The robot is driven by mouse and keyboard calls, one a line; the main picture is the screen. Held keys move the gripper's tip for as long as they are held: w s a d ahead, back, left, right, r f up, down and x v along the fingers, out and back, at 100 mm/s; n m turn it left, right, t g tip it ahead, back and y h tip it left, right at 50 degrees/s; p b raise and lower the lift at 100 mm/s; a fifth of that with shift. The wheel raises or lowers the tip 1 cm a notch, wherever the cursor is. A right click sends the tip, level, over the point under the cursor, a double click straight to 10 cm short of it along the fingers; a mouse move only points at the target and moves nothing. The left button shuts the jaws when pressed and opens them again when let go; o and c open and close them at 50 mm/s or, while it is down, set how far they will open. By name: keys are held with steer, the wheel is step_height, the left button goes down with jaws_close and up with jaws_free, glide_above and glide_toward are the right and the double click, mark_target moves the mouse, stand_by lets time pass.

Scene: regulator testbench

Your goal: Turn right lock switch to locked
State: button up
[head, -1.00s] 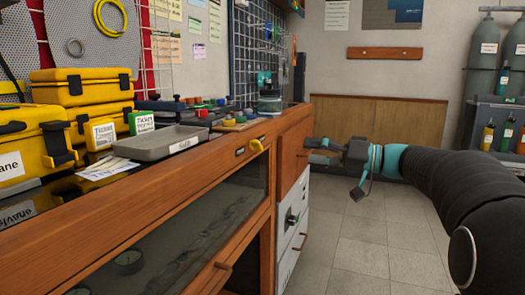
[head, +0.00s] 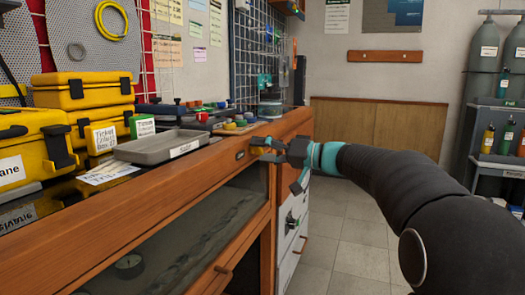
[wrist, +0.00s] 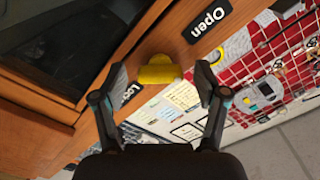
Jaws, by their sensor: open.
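The yellow lock switch (wrist: 160,70) sits on the wooden front rail of the bench, between two black labels. One label reads "Open" (wrist: 207,20); the other (wrist: 127,94) is partly hidden by a finger, showing "Lo". My gripper (wrist: 160,80) is open, with one finger on each side of the switch and a visible gap to each. In the head view my gripper (head: 268,147) is at the rail's right part and covers the switch there.
A glass-fronted compartment (head: 190,240) lies below the rail. A grey tray (head: 160,146), yellow cases (head: 85,92) and small coloured parts stand on the bench top. White drawers (head: 292,225) are below my gripper. The floor at right is clear.

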steer(key=shift+c, duration=0.3)
steer(key=c, duration=1.1)
steer(key=shift+m, duration=0.4)
steer(key=m+p, duration=0.1)
steer(key=m, duration=0.2)
steer(key=shift+r+m, duration=0.1)
steer(key=shift+m, duration=0.3)
steer(key=m+p, duration=0.2)
steer(key=m, duration=0.2)
steer(key=shift+m, duration=0.3)
steer(key=m+p, duration=0.3)
steer(key=m, duration=0.1)
steer(key=shift+r, duration=0.1)
steer(key=m+p, duration=0.3)
steer(key=m, duration=0.1)
steer(key=shift+m, duration=0.3)
steer(key=shift+f, duration=0.2)
